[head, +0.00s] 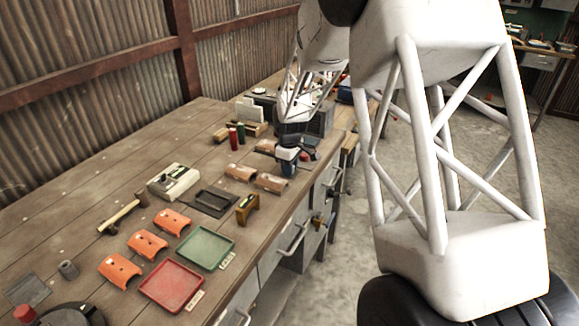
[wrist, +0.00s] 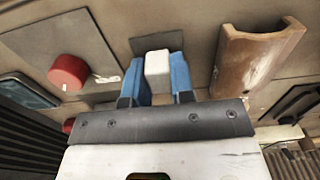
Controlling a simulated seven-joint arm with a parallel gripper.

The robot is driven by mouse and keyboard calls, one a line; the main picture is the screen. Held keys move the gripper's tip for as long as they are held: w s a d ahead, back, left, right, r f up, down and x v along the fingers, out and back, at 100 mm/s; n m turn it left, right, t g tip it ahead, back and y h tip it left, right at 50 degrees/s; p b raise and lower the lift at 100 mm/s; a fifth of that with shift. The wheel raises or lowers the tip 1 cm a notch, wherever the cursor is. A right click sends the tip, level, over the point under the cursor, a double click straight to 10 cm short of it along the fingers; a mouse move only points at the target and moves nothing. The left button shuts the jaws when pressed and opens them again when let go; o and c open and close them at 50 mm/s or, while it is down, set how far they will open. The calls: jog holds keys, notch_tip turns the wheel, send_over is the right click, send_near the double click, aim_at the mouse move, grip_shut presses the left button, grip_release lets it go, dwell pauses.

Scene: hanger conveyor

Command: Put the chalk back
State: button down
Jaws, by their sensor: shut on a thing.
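The chalk (wrist: 157,62) is a short white block in the wrist view. The blue fingers of my gripper (wrist: 156,78) are shut on its two sides, and its end shows between them. A dark flat pad (wrist: 160,42) lies beyond the chalk on the bench; I cannot tell whether the chalk touches it. In the head view my gripper (head: 288,167) is low over the right edge of the bench, beside the brown curved tiles (head: 271,183). The chalk cannot be made out there.
In the wrist view a brown curved tile (wrist: 256,58) stands right of the fingers, and a red cylinder (wrist: 68,70) on a grey plate is at left. In the head view, a green tray (head: 206,247), red tray (head: 171,285) and orange tiles (head: 147,245) occupy the near bench.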

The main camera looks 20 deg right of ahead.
jog(key=c, duration=0.9)
grip_release()
jog(key=shift+r, duration=0.1)
jog(key=shift+r, duration=3.8)
jog(key=shift+s, duration=0.1)
